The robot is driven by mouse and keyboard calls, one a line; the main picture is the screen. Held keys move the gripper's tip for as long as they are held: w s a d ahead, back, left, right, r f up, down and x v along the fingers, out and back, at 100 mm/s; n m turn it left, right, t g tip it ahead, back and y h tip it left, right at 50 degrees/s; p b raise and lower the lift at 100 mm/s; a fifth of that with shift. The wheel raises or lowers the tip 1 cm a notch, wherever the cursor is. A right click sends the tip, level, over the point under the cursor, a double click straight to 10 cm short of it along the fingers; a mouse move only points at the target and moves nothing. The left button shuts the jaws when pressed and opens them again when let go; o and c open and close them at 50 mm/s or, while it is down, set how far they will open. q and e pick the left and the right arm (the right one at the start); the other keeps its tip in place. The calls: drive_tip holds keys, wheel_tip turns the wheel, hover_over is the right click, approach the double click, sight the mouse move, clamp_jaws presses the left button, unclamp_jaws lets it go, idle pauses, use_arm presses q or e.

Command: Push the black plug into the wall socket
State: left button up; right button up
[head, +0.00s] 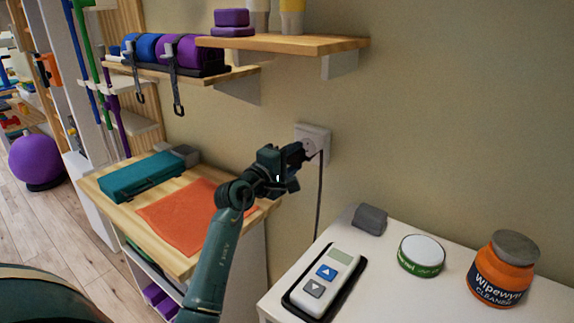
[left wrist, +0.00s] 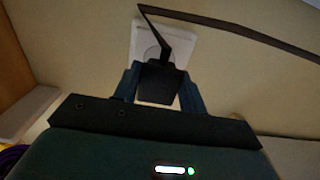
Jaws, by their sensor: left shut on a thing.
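The white wall socket (head: 325,133) is on the beige wall above the gap between the wooden-topped table and the white table. My left gripper (head: 297,154) is right in front of it, shut on the black plug (left wrist: 160,82). In the left wrist view, the plug sits between the two fingers, with the socket plate (left wrist: 180,40) directly behind it. The plug's front is hidden, so I cannot tell whether its pins are in the socket. Its black cable (head: 320,190) hangs down the wall. My right gripper is not in view.
A wooden shelf (head: 290,43) juts from the wall above. Below left, a wooden-topped table holds an orange cloth (head: 185,222) and a teal case (head: 148,176). The white table (head: 395,290) at right holds a remote control (head: 335,262), a grey block, a round tin and an orange jar (head: 500,272).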

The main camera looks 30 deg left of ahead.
sight(295, 158)
use_arm(q)
drive_tip(key=shift+w+d, duration=0.1)
drive_tip(key=shift+w, duration=0.65)
drive_tip(key=shift+w+d+b, duration=0.1)
drive_tip(key=shift+w+b, duration=0.25)
drive_tip(key=shift+w, duration=0.2)
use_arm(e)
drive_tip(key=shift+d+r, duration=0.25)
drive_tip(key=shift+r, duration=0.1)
use_arm(q)
drive_tip(key=shift+p, duration=0.4)
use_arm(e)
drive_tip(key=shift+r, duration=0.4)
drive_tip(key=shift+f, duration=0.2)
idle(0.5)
use_arm(q)
drive_tip(key=shift+w, duration=0.5)
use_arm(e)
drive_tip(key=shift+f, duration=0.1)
use_arm(q)
drive_tip(key=o, duration=1)
drive_tip(key=shift+d, duration=0.1)
